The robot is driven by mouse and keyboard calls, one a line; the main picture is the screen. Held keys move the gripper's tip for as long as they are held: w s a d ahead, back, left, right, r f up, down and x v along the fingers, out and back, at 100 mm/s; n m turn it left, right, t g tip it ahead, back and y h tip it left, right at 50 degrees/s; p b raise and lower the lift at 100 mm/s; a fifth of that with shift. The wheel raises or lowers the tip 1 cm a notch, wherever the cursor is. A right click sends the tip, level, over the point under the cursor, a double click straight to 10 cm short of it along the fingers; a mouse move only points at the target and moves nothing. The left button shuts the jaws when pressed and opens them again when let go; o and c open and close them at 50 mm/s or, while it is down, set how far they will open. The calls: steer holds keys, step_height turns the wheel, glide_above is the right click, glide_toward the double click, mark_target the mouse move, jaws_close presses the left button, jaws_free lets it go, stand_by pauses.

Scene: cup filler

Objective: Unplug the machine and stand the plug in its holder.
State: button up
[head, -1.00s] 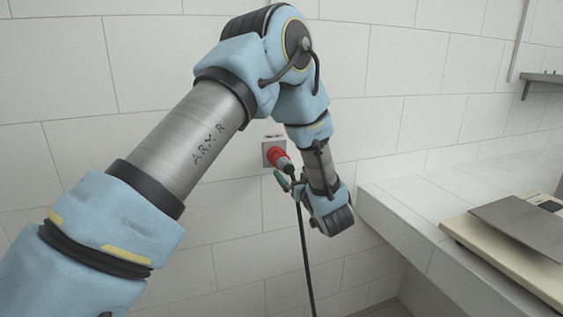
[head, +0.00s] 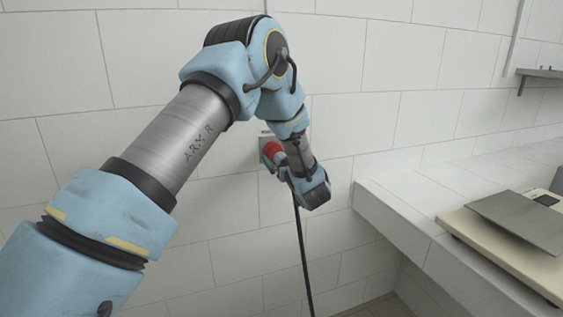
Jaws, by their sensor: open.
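The red plug (head: 271,148) sits at the grey wall socket (head: 263,140), partly hidden by my arm. Its black cable (head: 303,250) hangs down the wall below my gripper. My gripper (head: 282,171) is at the plug's lower, cable end, with its jaws open. The wrist covers part of the plug and the top of the cable, so I cannot tell whether the fingers touch the plug. No plug holder can be made out, and I cannot tell which thing is the machine.
A white tiled ledge (head: 395,215) runs along the wall at the right. A beige, flat device (head: 470,233) with a grey plate (head: 520,222) lies on it. A small shelf (head: 540,75) is on the wall at the upper right. The wall left of the cable is bare.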

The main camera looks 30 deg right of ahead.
steer(key=shift+w, duration=0.45)
steer(key=shift+b, duration=0.5)
stand_by(0.9)
jaws_close()
stand_by(0.8)
steer(key=shift+s, duration=0.15)
steer(key=shift+s+a+b, duration=0.15)
steer(key=shift+s+b, duration=0.05)
steer(key=shift+s, duration=1.2)
steer(key=shift+s+a+b, duration=0.15)
steer(key=shift+s, duration=1.25)
